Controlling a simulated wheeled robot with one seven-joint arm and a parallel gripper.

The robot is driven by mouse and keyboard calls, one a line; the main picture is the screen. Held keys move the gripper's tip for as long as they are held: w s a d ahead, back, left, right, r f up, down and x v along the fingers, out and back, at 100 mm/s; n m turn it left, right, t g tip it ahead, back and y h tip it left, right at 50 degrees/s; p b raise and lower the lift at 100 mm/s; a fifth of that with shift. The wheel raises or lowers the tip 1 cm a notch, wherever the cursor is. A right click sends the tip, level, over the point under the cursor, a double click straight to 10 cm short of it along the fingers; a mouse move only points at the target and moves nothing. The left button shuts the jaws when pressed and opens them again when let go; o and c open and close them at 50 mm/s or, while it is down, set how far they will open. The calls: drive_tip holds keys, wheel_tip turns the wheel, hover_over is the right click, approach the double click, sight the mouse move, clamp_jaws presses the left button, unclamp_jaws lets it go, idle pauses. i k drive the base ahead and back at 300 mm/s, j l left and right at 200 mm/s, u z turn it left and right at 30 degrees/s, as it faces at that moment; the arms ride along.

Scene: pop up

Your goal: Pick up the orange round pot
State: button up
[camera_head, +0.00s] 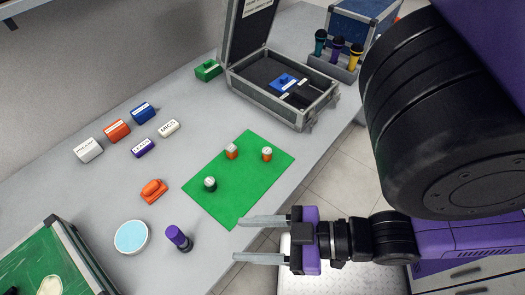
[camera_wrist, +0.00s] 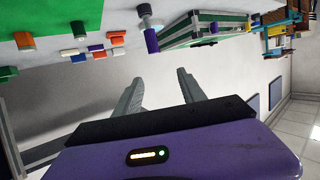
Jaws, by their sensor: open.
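A similar dark green pot (camera_head: 210,184) stands toward the mat's left side. My gripper (camera_head: 238,239) is open and empty, its fingers pointing left off the table's front edge, below the mat's near corner. It is apart from the pots. In the wrist view my gripper (camera_wrist: 159,73) has nothing between its fingers; an orange pot (camera_wrist: 25,42) shows at upper left, but I cannot tell which one.
An orange lump-shaped item (camera_head: 153,191), a pale blue disc (camera_head: 131,237) and a purple cylinder (camera_head: 178,238) lie left of the mat. Several labelled blocks are farther left. An open case (camera_head: 318,109) and a rack of microphones (camera_head: 333,67) stand at the back.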

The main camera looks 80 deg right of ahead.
sight(267, 152)
drive_tip(key=k+l, duration=0.2)
drive_tip(key=k, duration=0.35)
drive_tip(key=k+l, duration=0.2)
drive_tip(key=k, duration=0.35)
